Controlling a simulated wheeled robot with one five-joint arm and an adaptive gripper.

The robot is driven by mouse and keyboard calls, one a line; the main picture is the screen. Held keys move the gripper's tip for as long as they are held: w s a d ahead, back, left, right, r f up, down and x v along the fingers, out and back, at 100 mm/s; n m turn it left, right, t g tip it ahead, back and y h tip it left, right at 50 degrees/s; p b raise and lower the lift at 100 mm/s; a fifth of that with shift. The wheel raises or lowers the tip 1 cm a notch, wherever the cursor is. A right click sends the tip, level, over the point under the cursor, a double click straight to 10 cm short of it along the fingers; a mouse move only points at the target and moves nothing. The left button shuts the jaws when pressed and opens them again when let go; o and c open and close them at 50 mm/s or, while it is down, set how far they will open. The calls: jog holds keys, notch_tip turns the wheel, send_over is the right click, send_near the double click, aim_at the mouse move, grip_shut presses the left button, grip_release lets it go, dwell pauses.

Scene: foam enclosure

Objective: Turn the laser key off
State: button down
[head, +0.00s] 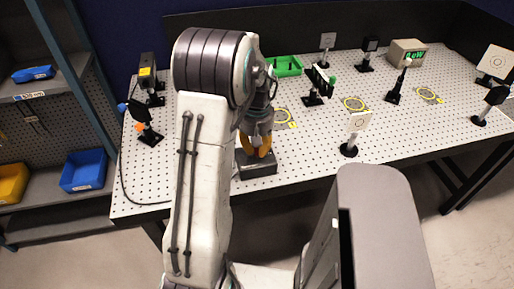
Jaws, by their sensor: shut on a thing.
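A dark grey box (258,169) stands at the front edge of the perforated table, left of the middle. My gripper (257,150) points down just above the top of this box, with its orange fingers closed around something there. The laser key is hidden between the fingers and behind my wrist. Whether it is turned cannot be told from this view.
The perforated optical table (190,180) carries several posts and mounts, a green tray (285,66) and a meter box (407,52) at the back right. A white card on a post (359,123) stands right of my gripper. Shelves with blue bins (84,170) are at the left.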

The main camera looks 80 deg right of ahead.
jog(key=c, duration=1.2)
grip_release()
notch_tip(320, 180, up, 12)
dwell(0.4)
